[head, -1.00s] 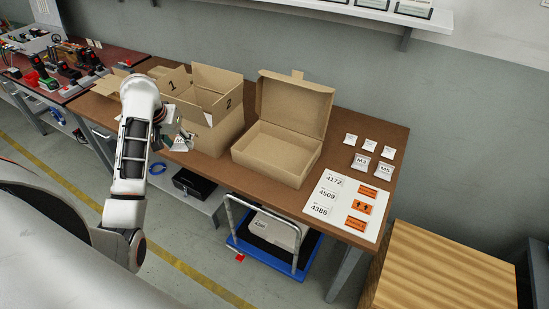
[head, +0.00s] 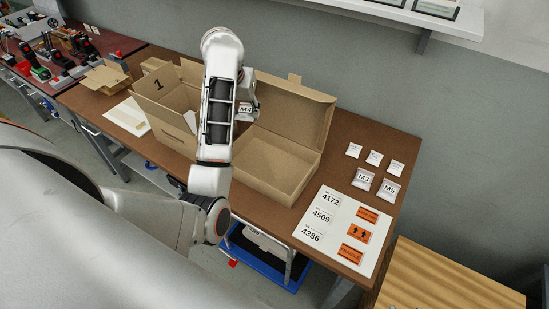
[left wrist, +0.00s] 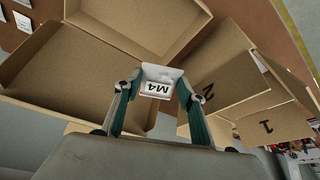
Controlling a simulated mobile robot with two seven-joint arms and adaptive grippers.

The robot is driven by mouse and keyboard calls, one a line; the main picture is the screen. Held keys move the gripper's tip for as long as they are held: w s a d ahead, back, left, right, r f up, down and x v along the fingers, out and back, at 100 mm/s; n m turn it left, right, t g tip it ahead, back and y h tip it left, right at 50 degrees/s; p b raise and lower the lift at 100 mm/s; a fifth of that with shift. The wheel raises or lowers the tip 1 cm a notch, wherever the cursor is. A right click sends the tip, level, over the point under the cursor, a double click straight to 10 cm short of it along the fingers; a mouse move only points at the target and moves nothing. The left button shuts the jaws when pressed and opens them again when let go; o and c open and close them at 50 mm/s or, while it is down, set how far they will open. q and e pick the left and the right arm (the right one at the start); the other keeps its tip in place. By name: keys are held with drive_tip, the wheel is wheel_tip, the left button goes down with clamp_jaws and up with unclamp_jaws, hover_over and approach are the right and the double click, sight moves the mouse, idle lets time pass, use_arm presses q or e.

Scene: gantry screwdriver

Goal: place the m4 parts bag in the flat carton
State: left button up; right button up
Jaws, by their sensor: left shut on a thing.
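The white M4 parts bag (head: 245,110) is held in my left gripper (head: 246,100), and its label also shows in the left wrist view (left wrist: 157,89) between the two fingers (left wrist: 160,82). In the head view the bag is above the left part of the open flat carton (head: 292,178). The carton's lid (head: 298,110) stands up at the back. My left forearm covers the carton's left edge. In the left wrist view the flat carton (left wrist: 60,75) lies beyond and left of the bag. My right gripper is not in view.
A taller open box (head: 160,115) marked 1 stands left of the carton; its flaps stick up. M3 (head: 363,179) and M5 (head: 388,191) bags and several smaller packets lie right. A label sheet (head: 340,228) lies at the front right.

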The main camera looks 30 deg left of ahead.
use_arm(q)
wheel_tip(320, 180, down, 6)
drive_tip(key=f, duration=0.1)
hover_over(250, 160)
drive_tip(key=s, duration=0.2)
drive_tip(key=f, duration=0.8)
drive_tip(key=shift+w+d, duration=0.15)
drive_tip(key=shift+w, duration=0.1)
drive_tip(key=shift+f, duration=0.45)
wheel_tip(250, 160, down, 4)
drive_tip(key=shift+r, duration=0.1)
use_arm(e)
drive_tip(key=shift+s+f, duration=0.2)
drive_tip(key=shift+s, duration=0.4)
use_arm(q)
drive_tip(key=o, duration=1.1)
drive_tip(key=shift+f, duration=0.2)
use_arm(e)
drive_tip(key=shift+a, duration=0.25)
use_arm(q)
drive_tip(key=shift+r, duration=0.1)
